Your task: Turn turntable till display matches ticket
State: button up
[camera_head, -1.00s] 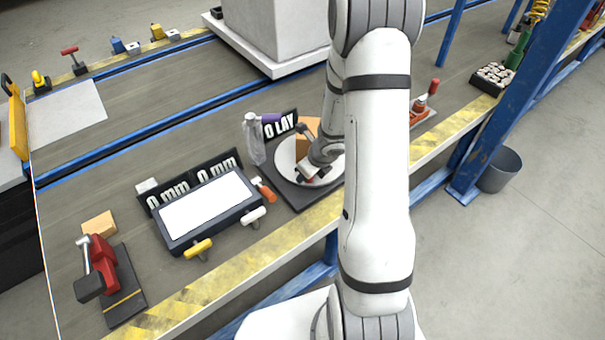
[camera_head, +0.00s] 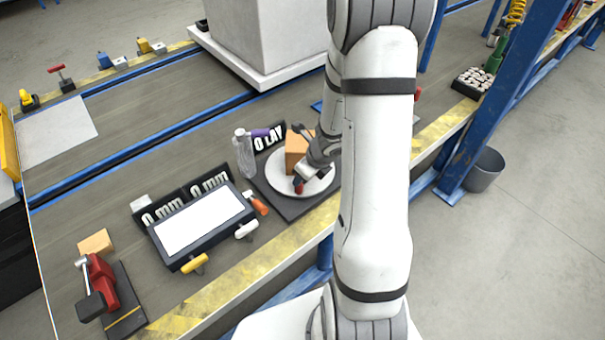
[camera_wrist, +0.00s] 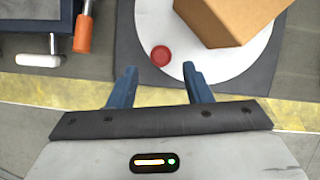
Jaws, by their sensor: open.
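The turntable (camera_head: 274,181) is a pale round disc on a dark square base; its disc also shows in the wrist view (camera_wrist: 218,73). A brown box (camera_head: 295,150) stands on the disc, and it fills the top right of the wrist view (camera_wrist: 230,18). A red round knob (camera_wrist: 160,56) sits on the disc near its edge. My gripper (camera_wrist: 158,72) is open and empty, its two blue fingers apart at the near edge of the disc, with the knob just beyond and between them. I cannot make out a ticket.
A white-screened panel (camera_head: 203,222) with orange, white and yellow handles lies left of the turntable. Two "0 mm" displays (camera_head: 183,198) stand behind it. A clear bottle (camera_head: 243,155) stands close to the turntable's back left. A red clamp (camera_head: 102,283) is at far left.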

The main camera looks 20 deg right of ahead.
jog(key=w+d+r+m+g+h+b, duration=0.1)
jog(key=w+d+r+m+h, duration=0.15)
jog(key=m, duration=1.05)
jog(key=w+d+r+m+g+h+b, duration=0.1)
jog(key=d+m+h+b, duration=0.15)
jog(key=m, duration=0.95)
jog(key=a+m+y, duration=0.1)
jog(key=a+m, duration=0.1)
jog(key=m, duration=0.1)
jog(key=a+m+g+y, duration=0.1)
jog(key=a+m, duration=0.1)
jog(key=m, duration=0.2)
jog(key=s+a+m+g, duration=0.1)
jog(key=m, duration=0.2)
jog(key=shift+s+a+m+y, duration=0.1)
jog(key=shift+a+m+y, duration=0.3)
jog(key=shift+a+f, duration=0.1)
jog(key=shift+f, duration=0.05)
notch_tip(320, 180, down, 7)
jog(key=shift+f+b, duration=0.15)
jog(key=shift+b, duration=0.85)
